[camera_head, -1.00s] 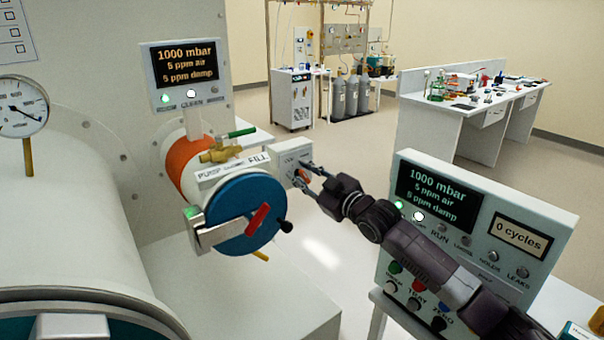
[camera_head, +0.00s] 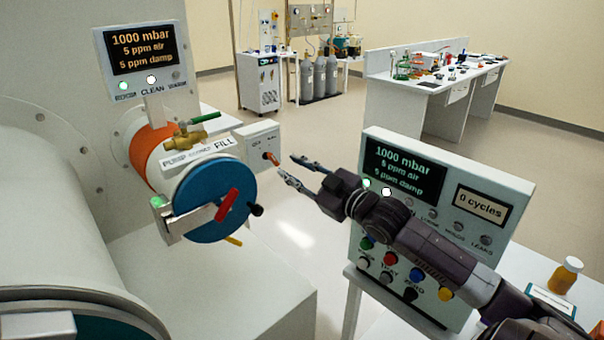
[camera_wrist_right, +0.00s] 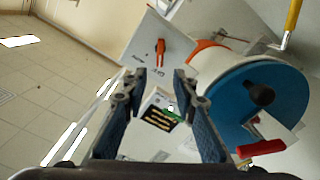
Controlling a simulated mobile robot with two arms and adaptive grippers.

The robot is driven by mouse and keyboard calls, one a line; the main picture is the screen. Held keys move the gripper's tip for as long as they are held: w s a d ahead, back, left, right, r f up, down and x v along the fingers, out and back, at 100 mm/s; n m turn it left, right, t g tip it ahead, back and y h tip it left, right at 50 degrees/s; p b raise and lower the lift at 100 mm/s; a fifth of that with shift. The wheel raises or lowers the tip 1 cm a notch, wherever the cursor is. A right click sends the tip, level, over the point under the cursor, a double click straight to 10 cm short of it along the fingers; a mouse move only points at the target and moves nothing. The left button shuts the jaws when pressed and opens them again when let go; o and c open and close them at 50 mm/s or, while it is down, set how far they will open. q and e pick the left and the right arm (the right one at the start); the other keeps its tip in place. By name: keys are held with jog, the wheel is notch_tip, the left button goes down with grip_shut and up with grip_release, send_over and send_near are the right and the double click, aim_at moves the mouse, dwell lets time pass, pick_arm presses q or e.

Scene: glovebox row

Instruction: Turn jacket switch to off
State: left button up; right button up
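The switch is a small white box (camera_head: 257,146) with an orange lever (camera_head: 271,158), beside the orange-banded port. In the head view the lever tilts down to the right, and the small labels above it are too blurred to read. The right wrist view shows the box (camera_wrist_right: 143,38) and the orange lever (camera_wrist_right: 160,50) beyond the fingertips. My right gripper (camera_head: 287,166) is open and empty, just right of the lever and apart from it. Its two fingers also show spread in the right wrist view (camera_wrist_right: 160,80). My left gripper is not in view.
A blue round door (camera_head: 205,200) with a red handle (camera_head: 228,204) sits left of the switch. A control panel (camera_head: 511,190) with buttons stands behind my right arm. An amber bottle (camera_head: 565,276) is at lower right. The floor behind the gripper is clear.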

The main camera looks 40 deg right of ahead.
jog(key=shift+s+d, duration=0.1)
jog(key=shift+s, duration=1.25)
